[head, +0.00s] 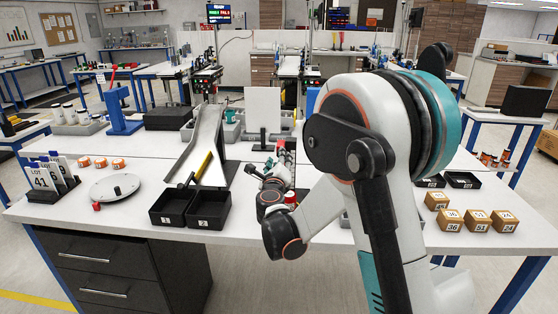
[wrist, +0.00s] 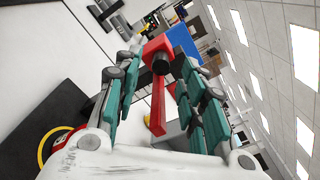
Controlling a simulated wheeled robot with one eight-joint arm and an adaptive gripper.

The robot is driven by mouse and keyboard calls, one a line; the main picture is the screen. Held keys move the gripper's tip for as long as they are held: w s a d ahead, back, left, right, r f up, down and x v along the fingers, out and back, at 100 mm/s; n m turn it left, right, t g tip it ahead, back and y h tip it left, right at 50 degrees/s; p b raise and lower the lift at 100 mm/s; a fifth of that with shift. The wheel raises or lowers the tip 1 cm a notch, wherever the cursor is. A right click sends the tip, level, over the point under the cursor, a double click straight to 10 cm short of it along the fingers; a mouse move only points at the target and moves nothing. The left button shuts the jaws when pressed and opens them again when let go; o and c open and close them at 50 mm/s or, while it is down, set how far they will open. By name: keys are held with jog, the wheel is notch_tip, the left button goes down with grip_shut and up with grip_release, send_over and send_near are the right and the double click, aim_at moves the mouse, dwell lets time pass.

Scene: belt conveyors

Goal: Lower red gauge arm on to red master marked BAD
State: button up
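My gripper (wrist: 158,60) shows in the wrist view with its teal fingers apart. A red bar with a block head (wrist: 157,100) and a black round knob shows between the fingers, the head near the fingertips. It looks like the red gauge arm; I cannot tell whether the fingers touch it. In the head view my gripper (head: 277,172) is above the middle of the white table, partly hidden by my arm. A small red cylinder (head: 291,197) stands close by, partly covered; no BAD marking is readable, so I cannot tell if it is the master.
Two black bins (head: 191,209) and a metal chute (head: 207,135) are left of my gripper. A round white plate (head: 115,188) and a blue stand (head: 123,108) are further left. Numbered boxes (head: 477,220) sit at right. The front table strip is mostly clear.

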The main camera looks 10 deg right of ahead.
jog(key=shift+x, duration=1.45)
grip_shut()
notch_tip(320, 180, down, 8)
jog(key=b, duration=0.5)
jog(key=shift+r, duration=0.2)
grip_release()
